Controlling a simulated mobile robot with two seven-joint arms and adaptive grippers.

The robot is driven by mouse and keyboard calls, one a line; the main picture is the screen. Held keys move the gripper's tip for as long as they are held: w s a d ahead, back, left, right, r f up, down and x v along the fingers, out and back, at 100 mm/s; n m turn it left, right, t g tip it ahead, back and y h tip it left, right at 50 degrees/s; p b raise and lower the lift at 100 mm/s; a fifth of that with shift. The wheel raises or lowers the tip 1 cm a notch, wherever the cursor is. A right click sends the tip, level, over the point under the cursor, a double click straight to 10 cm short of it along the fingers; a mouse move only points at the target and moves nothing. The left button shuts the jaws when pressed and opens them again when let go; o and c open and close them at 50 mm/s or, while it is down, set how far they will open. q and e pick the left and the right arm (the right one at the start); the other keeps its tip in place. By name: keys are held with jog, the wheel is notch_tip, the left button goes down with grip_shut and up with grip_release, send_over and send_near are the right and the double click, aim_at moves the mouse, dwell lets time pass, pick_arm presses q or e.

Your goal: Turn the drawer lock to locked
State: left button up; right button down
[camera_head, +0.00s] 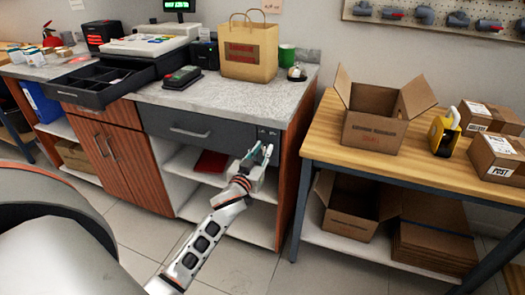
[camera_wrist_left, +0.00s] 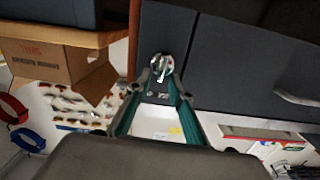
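The dark grey drawer (camera_head: 215,133) sits shut under the counter top, with a bar handle (camera_head: 190,132). Small pale marks show at its right end, above my left gripper (camera_head: 260,153). The lock's exact turn position is unclear. My right gripper is not in view.
On the counter (camera_head: 215,98) stand a paper bag (camera_head: 249,52), a card terminal (camera_head: 182,77), a bell (camera_head: 297,73) and an open cash drawer (camera_head: 95,85). A wooden table (camera_head: 320,145) with boxes stands to the right. Open shelves (camera_head: 240,190) lie below the drawer.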

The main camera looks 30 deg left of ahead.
pick_arm(q)
grip_shut()
jog(key=shift+d+m, duration=0.1)
jog(key=shift+m, duration=0.3)
jog(key=shift+w+d+m+p, duration=0.15)
jog(key=shift+m+p, duration=0.3)
jog(key=shift+m, duration=0.65)
jog(key=m, duration=0.4)
jog(key=d+f+m, duration=0.1)
jog(key=m, duration=0.9)
jog(key=shift+w+d+f, duration=0.1)
jog(key=shift+d+f, duration=0.05)
jog(key=shift+f, duration=0.25)
